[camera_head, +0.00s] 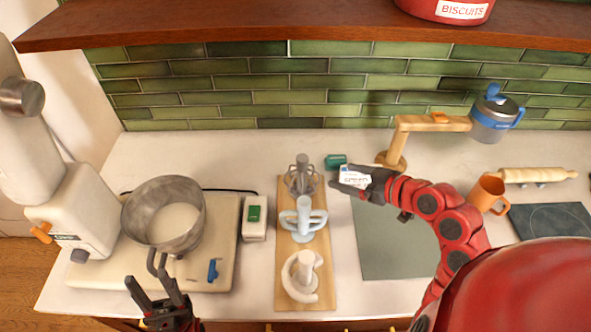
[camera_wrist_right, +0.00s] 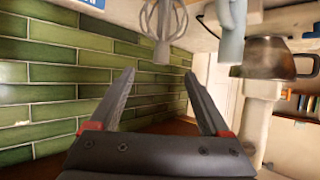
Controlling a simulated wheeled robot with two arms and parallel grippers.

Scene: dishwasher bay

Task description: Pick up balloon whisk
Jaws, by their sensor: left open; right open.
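The balloon whisk (camera_head: 301,179), with grey wire loops and a grey stem, stands at the far end of a narrow wooden board (camera_head: 286,257). My right gripper (camera_head: 340,178) is to the right of the whisk, pointing left at it, apart from it. In the right wrist view my right gripper (camera_wrist_right: 159,77) has its fingers spread with nothing between them. The whisk (camera_wrist_right: 161,30) shows there at the top, partly cut off, beyond the fingertips. My left gripper (camera_head: 149,276) is open and empty at the front left, below the mixer bowl.
A pale blue beater (camera_head: 303,220) and a white hook (camera_head: 300,277) share the board. A stand mixer with a steel bowl (camera_head: 150,222) stands left. A small green item (camera_head: 335,161) and a white labelled item (camera_head: 354,174) are close to my right gripper. A grey mat (camera_head: 385,250) lies right.

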